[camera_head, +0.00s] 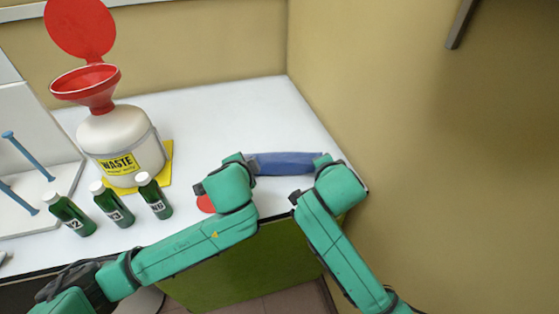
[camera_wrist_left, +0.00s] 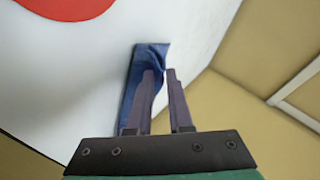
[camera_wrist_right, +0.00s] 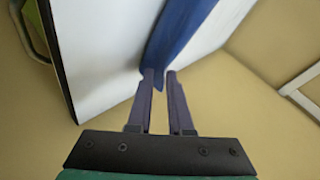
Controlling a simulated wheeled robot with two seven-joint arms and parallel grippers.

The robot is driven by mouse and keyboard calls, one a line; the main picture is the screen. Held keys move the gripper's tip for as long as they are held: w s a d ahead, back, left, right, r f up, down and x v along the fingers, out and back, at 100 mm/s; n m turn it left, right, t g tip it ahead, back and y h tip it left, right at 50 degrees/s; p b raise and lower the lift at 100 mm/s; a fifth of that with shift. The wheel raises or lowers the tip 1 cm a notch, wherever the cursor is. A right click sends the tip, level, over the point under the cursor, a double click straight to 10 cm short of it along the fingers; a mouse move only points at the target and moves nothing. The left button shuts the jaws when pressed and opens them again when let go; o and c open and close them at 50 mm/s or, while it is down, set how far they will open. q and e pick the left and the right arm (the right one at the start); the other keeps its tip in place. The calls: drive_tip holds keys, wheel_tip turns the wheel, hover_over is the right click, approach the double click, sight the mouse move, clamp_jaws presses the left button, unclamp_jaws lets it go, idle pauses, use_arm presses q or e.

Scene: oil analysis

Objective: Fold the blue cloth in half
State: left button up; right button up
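The blue cloth (camera_head: 287,163) shows in the head view as a narrow band near the right end of the white table, stretching between my two grippers. My left gripper (camera_head: 247,166) is at its left end. In the left wrist view the cloth (camera_wrist_left: 133,75) is creased and drawn up to the close-set fingertips (camera_wrist_left: 161,72), which pinch it. My right gripper (camera_head: 322,160) is at the right end. In the right wrist view the cloth (camera_wrist_right: 172,38) runs down between the nearly closed fingertips (camera_wrist_right: 160,73). The grippers partly hide both cloth ends.
A white waste container (camera_head: 122,135) with a red funnel (camera_head: 90,88) stands on a yellow mat (camera_head: 160,180) at left. Several green bottles (camera_head: 155,198) stand before it. A red disc (camera_head: 205,204) lies near my left arm. Walls border the table behind and right. The table behind the cloth is clear.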

use_arm(q)
drive_tip(key=o, duration=0.4)
drive_tip(key=shift+s+r, duration=0.15)
use_arm(e)
drive_tip(key=o, duration=0.4)
drive_tip(key=shift+s+r, duration=0.1)
drive_tip(key=shift+s, duration=0.05)
use_arm(q)
drive_tip(key=shift+r, duration=0.15)
use_arm(e)
drive_tip(key=shift+r, duration=0.15)
use_arm(q)
drive_tip(key=s+r, duration=0.2)
drive_tip(key=r, duration=0.1)
drive_tip(key=s+d+r, duration=0.1)
drive_tip(key=r, duration=0.1)
drive_tip(key=s+r, duration=0.2)
drive_tip(key=r, duration=0.1)
drive_tip(key=shift+s+d+r, duration=0.3)
drive_tip(key=shift+s+d, duration=0.05)
use_arm(e)
drive_tip(key=s+r, duration=0.2)
drive_tip(key=r, duration=0.1)
drive_tip(key=s+d+r, duration=0.1)
drive_tip(key=r, duration=0.1)
drive_tip(key=s+r, duration=0.2)
drive_tip(key=r, duration=0.1)
drive_tip(key=shift+s+d+r, duration=0.3)
drive_tip(key=shift+s+d, duration=0.05)
